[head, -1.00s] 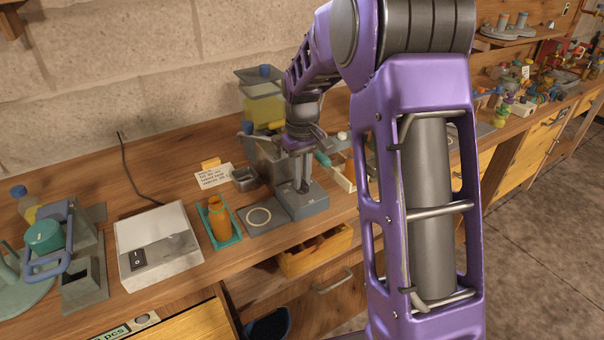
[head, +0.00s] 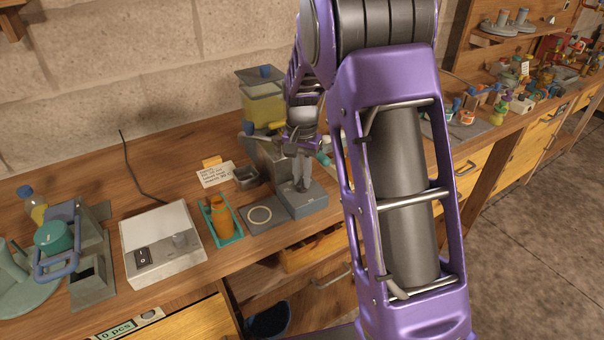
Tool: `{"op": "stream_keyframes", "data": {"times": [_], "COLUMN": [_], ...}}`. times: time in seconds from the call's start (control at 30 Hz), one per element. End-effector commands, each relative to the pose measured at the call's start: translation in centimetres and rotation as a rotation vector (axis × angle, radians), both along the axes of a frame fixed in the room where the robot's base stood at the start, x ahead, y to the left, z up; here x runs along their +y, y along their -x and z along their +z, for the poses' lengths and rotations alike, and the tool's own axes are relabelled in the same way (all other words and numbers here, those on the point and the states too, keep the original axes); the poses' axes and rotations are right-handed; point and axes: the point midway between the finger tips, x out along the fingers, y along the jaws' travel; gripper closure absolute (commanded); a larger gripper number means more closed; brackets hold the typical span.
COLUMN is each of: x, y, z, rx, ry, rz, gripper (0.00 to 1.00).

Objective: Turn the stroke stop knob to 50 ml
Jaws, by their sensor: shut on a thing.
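The dosing unit is a grey stand with a tank of yellow liquid (head: 262,104) under a blue cap and a grey base block (head: 305,203) at the front. My gripper (head: 301,186) points down at this unit, with its fingertips low over the base block. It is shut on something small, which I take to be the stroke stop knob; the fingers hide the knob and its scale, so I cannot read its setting. My purple arm covers the right side of the unit.
Left of the unit are a written card (head: 215,175), an orange bottle (head: 219,216) in a teal tray, a dark mat with a pale ring (head: 260,215), and a white switch box (head: 163,245). An open wooden drawer (head: 300,258) is below. Cluttered bench lies right.

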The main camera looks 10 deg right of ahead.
Motion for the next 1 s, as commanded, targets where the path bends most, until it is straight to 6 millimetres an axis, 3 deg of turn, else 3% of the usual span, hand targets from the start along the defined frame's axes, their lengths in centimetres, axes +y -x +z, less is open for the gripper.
{"op": "stream_keyframes", "data": {"times": [0.33, 0.9, 0.93, 1.0], "x": [0.02, 0.00, 0.00, -0.01], "y": [0.01, 0.02, 0.02, 0.03], "z": [0.02, -0.04, -0.04, -0.04], "rx": [0.001, 0.001, 0.001, 0.001], "ry": [-0.001, -0.001, -0.001, -0.001], "rz": [-0.154, -0.186, -0.186, -0.186], "gripper": [1.00, 1.00, 0.80, 0.68]}}
